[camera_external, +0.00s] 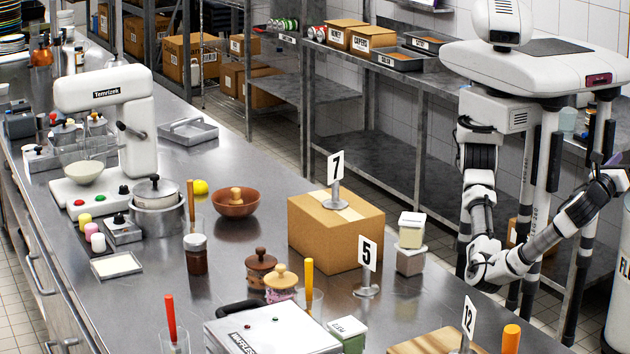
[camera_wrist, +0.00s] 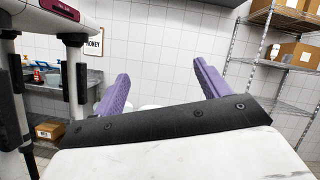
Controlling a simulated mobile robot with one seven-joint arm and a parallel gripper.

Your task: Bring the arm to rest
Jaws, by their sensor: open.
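My gripper (camera_wrist: 161,72) shows in the wrist view with its two purple fingers spread wide apart. It is open, and nothing is between the fingers. White tiled wall lies behind them. In the external view my arm (camera_external: 540,240) is folded beside my body at the right, with the elbow low and the forearm rising toward the right edge. It is clear of the steel counter (camera_external: 420,300). The fingers cannot be made out clearly in the external view.
The counter holds a cardboard box (camera_external: 335,235), a white mixer (camera_external: 125,130), a brown bowl (camera_external: 235,205) and several jars and number signs. Steel shelving (camera_external: 350,140) stands behind my arm. A white drum (camera_external: 618,290) stands at the right edge. Wire shelves (camera_wrist: 290,80) show in the wrist view.

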